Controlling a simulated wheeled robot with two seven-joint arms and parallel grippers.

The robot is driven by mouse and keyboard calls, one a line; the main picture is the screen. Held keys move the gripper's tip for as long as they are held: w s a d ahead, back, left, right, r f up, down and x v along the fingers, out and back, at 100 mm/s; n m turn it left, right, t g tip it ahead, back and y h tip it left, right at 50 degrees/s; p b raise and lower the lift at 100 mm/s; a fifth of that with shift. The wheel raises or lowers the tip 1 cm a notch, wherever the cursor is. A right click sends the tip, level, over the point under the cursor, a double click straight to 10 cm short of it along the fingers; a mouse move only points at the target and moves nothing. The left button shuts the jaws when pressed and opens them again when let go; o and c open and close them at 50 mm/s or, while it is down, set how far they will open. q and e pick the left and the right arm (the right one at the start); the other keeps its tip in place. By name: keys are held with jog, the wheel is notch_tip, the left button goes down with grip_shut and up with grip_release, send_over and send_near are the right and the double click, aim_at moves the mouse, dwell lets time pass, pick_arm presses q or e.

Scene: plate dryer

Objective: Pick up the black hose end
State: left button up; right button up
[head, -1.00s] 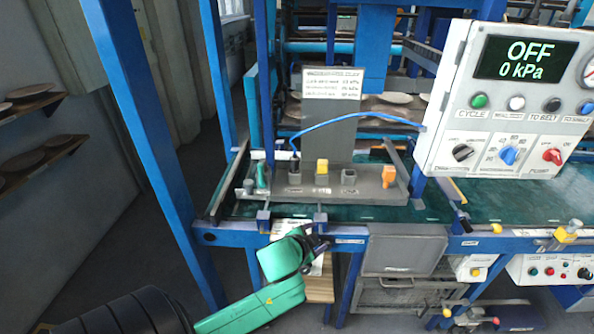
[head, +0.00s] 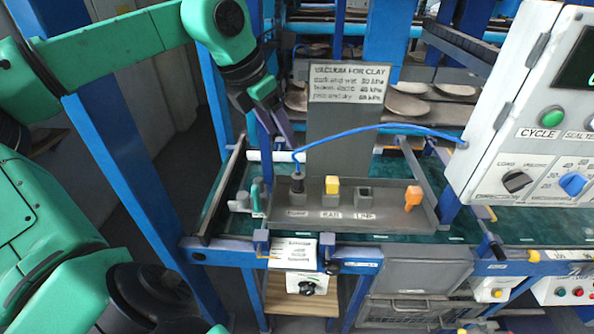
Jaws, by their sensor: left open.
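The black hose end (head: 297,183) stands upright in the leftmost holder of a grey tray (head: 390,222). A blue hose (head: 370,128) runs from its top, arching right to the control box. My left gripper (head: 282,140) hangs from the green arm just above and left of the hose end, fingers pointing down. It is open and appears apart from the hose end. The gap between its fingers is hard to see from this angle. My right gripper is not in view.
A yellow piece (head: 332,186) and an orange piece (head: 412,198) stand in the tray to the right. A sign panel (head: 347,83) rises behind it. The control box (head: 535,130) is at the right. A blue post (head: 120,170) stands at the left.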

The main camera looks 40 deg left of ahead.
pick_arm(q)
jog(key=p, duration=0.3)
send_near(297, 171)
jog(key=x, duration=0.3)
jog(key=p+x, duration=0.2)
jog(key=x, duration=0.5)
jog(key=shift+d+p, duration=0.1)
jog(key=shift+p, duration=0.2)
jog(key=shift+w+f, duration=0.2)
jog(key=shift+f, duration=0.1)
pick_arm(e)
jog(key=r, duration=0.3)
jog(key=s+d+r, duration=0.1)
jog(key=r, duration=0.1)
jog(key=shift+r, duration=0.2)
pick_arm(q)
jog(key=shift+s, duration=0.1)
grip_shut()
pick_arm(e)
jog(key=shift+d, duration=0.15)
